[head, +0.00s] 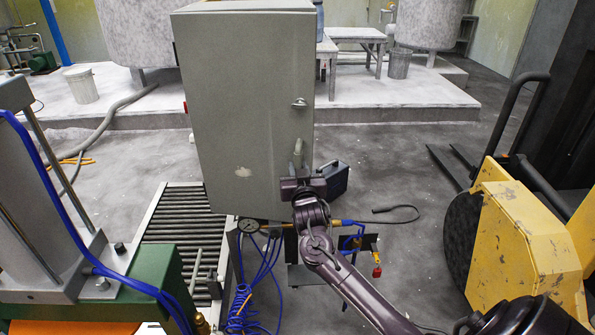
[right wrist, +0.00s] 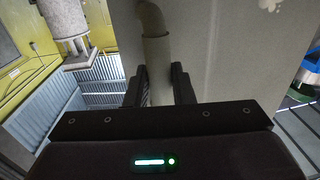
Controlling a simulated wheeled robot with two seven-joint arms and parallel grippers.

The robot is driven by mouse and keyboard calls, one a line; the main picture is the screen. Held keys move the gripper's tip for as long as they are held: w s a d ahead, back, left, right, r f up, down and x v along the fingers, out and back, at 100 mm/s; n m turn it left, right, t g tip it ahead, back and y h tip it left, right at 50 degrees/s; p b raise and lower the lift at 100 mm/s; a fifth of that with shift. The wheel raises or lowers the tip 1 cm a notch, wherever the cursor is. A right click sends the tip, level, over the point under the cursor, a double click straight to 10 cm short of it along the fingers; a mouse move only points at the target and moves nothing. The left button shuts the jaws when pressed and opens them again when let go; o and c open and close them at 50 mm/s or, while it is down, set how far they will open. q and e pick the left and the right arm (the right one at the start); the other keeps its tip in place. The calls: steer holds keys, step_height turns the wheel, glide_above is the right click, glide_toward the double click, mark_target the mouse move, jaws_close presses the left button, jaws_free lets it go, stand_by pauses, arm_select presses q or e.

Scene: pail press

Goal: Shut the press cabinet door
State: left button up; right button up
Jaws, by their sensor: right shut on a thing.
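The press cabinet (head: 240,60) is a tall grey box in the middle of the head view. Its door faces me, with a small latch (head: 299,103) near the right edge and a worn pale patch low down. It looks flush or nearly so; I cannot tell whether a thin gap remains. My right gripper (head: 299,176) is at the lower right of the door, shut on the upright door handle (head: 298,150). The right wrist view shows the grey bent handle (right wrist: 158,55) between the two dark fingers. My left gripper is not in view.
A roller conveyor (head: 180,235) and a green and grey machine (head: 140,285) stand at left. A gauge (head: 248,225) and blue coiled hoses (head: 250,300) hang below the cabinet. A yellow truck (head: 525,240) stands at right.

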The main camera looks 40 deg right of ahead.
mark_target(304, 155)
steer(key=w+d+b, duration=0.3)
steer(key=w+d, duration=0.1)
steer(key=d, duration=0.1)
steer(key=shift+w+r, duration=0.1)
steer(key=shift+w, duration=0.2)
steer(key=o, duration=1)
